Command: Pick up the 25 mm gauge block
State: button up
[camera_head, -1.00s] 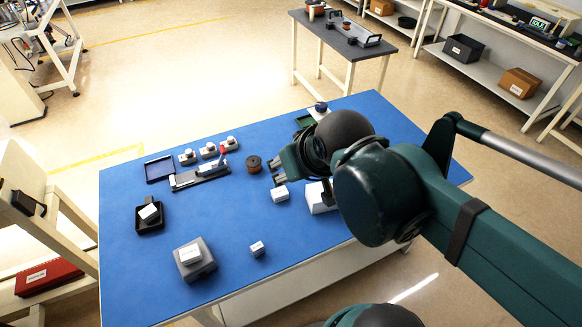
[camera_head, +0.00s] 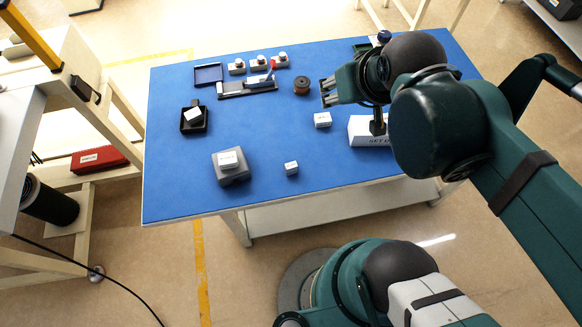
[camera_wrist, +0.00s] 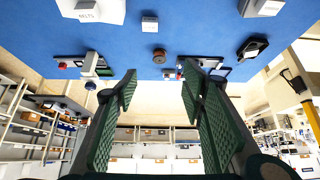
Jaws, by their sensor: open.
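Several white labelled blocks are on the blue table; I cannot read which is the 25 mm gauge block. In the head view one block (camera_head: 322,120) lies just in front of my gripper (camera_head: 328,93). A smaller block (camera_head: 291,168) lies nearer the front edge. Another block (camera_head: 229,159) sits on a grey base, and one (camera_head: 193,115) lies tilted in a black tray (camera_head: 193,127). In the wrist view my gripper (camera_wrist: 158,72) has its two green-padded fingers wide apart with nothing between them. A small white block (camera_wrist: 149,23) shows beyond the fingers.
A white box (camera_head: 366,131) stands right of the blocks, partly hidden by my arm. A brown spool (camera_head: 302,86) is close to my gripper. A dark fixture (camera_head: 246,88), a shallow tray (camera_head: 208,75) and small white-topped pieces line the back. The table's front left is clear.

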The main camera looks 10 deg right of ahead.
jog(key=c, duration=0.3)
dwell(0.4)
jog(key=m+g+h+b, duration=0.4)
jog(key=m+g+b, duration=0.3)
jog(key=m, duration=0.8)
send_near(291, 165)
jog(key=shift+w+d+f+t, duration=0.2)
jog(key=shift+d+f+t, duration=0.1)
jog(key=shift+d+f, duration=0.35)
jog(key=shift+s+a+f+m+h+b, duration=0.15)
jog(key=shift+f+m+b, duration=0.05)
jog(key=shift+f+m, duration=0.15)
jog(key=shift+s+a+f+m+h+b, duration=0.15)
jog(key=shift+a+f+m+b, duration=0.05)
jog(key=shift+f+m, duration=0.15)
jog(key=shift+b+x, duration=0.35)
jog(key=shift+x, duration=0.95)
